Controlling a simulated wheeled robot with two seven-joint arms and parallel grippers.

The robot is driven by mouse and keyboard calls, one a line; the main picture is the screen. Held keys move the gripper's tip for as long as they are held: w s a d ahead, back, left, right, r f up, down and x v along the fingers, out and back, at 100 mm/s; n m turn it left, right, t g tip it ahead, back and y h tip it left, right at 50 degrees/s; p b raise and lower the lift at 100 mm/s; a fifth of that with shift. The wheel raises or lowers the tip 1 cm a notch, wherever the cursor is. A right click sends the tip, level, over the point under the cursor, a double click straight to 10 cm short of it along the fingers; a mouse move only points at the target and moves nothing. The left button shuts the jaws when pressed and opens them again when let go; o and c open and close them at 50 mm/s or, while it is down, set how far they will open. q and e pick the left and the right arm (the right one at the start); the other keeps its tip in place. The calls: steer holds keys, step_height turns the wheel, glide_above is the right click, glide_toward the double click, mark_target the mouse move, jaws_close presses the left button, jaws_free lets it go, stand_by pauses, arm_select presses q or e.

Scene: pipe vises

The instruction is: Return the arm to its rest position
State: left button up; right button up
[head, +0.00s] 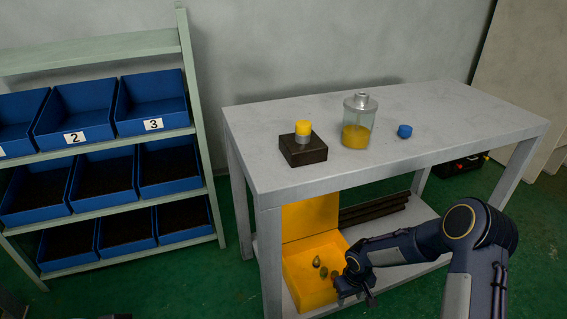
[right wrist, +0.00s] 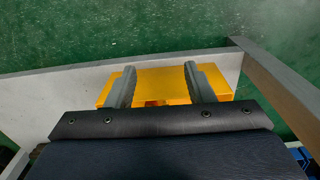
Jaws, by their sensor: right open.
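My right arm (head: 420,243) comes in from the right of the head view and reaches down in front of the table. My right gripper (head: 352,287) is beside the open yellow box (head: 304,291) on the table's lower shelf. In the right wrist view the two grey fingers (right wrist: 160,78) stand apart with nothing seen between them, and the yellow box (right wrist: 165,88) shows behind them. A few small greenish objects (head: 319,266) lie in the box. My left gripper is not in view.
The grey table (head: 450,115) carries a dark block (head: 303,152) with a yellow-topped part, a jar (head: 358,122) of yellow liquid and a blue cap (head: 404,131). Dark bars (head: 375,209) lie on the lower shelf. A rack with blue bins (head: 160,107) stands left; green floor (head: 185,277) lies between.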

steer(key=s+d+r+m+t, duration=0.1)
steer(key=s+d+r, duration=0.15)
steer(key=r, duration=0.55)
steer(key=s+d+r+m, duration=0.1)
steer(key=s+r, duration=0.3)
steer(key=r, duration=0.4)
steer(key=s+d+r+m+t, duration=0.1)
steer(key=s+d+r, duration=0.15)
steer(key=r, duration=0.55)
steer(key=s+a+r+m+t+y, duration=0.1)
steer(key=s+a+r+t+y, duration=0.2)
steer(key=s, duration=0.6)
steer(key=s+a+r+m+t+y, duration=0.1)
steer(key=s+a+r, duration=0.2)
steer(key=s+r, duration=0.35)
step_height(320, 180, up, 34)
steer(key=s+p, duration=0.1)
steer(key=p, duration=3.4)
steer(key=shift+s+d+f+g, duration=0.2)
steer(key=shift+s+d+g, duration=0.05)
steer(key=shift+d+g, duration=0.05)
